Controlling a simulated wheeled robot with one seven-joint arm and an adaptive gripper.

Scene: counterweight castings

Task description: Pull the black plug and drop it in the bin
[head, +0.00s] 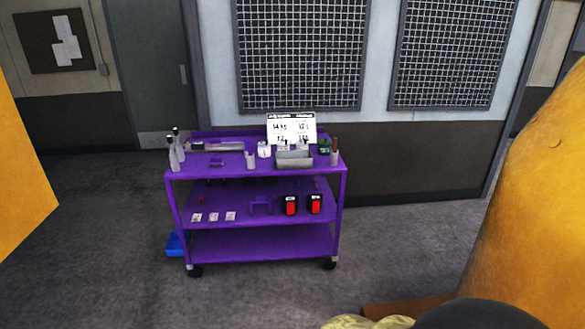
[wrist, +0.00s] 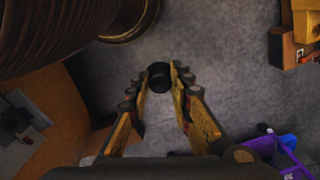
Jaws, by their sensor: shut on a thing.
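My gripper (wrist: 160,77) shows in the wrist view, its two yellow-and-dark fingers shut on the black plug (wrist: 159,76). The plug is a short, dark round piece between the fingertips, with grey floor visible around it. I see no casting touching it in this view. A blue object (head: 175,244), partly hidden, is on the floor behind the lower left of the purple cart in the head view; it may be the bin. A blue patch (wrist: 288,140) also shows beside purple parts in the wrist view. I cannot make out my gripper in the head view.
The purple cart (head: 262,207) carries bottles, a grey box, a sign and small items. A large yellow-orange body (head: 535,190) fills the right of the head view. A brown ribbed form (wrist: 60,30) and a round rim (wrist: 135,25) are at upper left in the wrist view.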

